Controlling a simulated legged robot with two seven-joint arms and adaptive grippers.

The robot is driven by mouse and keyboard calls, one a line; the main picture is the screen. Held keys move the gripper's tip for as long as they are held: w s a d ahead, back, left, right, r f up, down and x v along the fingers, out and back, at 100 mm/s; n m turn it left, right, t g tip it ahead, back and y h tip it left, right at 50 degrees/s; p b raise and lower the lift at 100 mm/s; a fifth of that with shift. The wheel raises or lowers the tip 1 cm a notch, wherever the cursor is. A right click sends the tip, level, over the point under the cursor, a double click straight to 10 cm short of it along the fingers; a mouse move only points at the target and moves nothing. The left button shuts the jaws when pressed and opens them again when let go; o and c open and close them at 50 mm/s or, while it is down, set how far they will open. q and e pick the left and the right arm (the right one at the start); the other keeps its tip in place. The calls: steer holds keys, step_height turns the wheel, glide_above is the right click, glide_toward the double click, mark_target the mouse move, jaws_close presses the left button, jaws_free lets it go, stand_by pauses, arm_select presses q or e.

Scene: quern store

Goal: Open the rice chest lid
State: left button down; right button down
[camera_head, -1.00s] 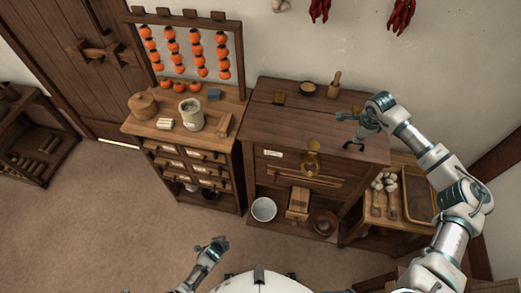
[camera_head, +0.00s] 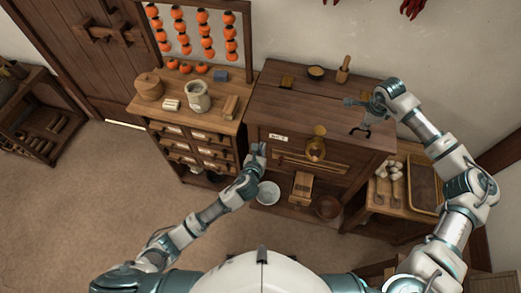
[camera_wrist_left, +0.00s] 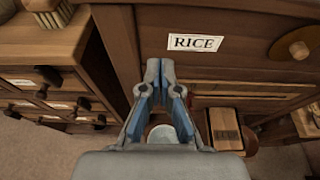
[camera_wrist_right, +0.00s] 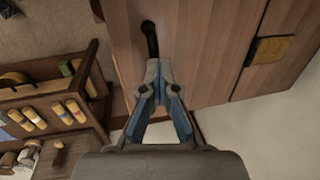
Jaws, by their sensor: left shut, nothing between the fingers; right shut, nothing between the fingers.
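The rice chest (camera_head: 280,107) is a dark wooden cabinet in the middle of the head view, and its lid (camera_head: 315,103) lies flat and closed. The RICE label (camera_wrist_left: 195,43) is just beyond my left gripper (camera_wrist_left: 160,68). That gripper (camera_head: 257,152) is shut and empty before the chest's left front. My right gripper (camera_head: 350,102) is shut and empty above the lid's right part, near the handle.
A drawer cabinet (camera_head: 185,127) with a pot (camera_head: 198,96) and a persimmon rack stands left of the chest. A small bowl (camera_head: 317,72) and a mortar (camera_head: 343,68) sit at the chest's back. A low table (camera_head: 390,205) with a tray stands right.

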mark_target(266, 128)
arm_select(q)
steer(key=x, duration=0.6)
step_height(266, 128, up, 3)
steer(key=shift+s+r, duration=0.15)
steer(key=shift+r, duration=0.4)
steer(key=shift+r, duration=0.85)
steer(key=shift+r, duration=0.15)
arm_select(e)
steer(key=c, duration=1.2)
jaws_free()
steer(key=shift+f, duration=0.15)
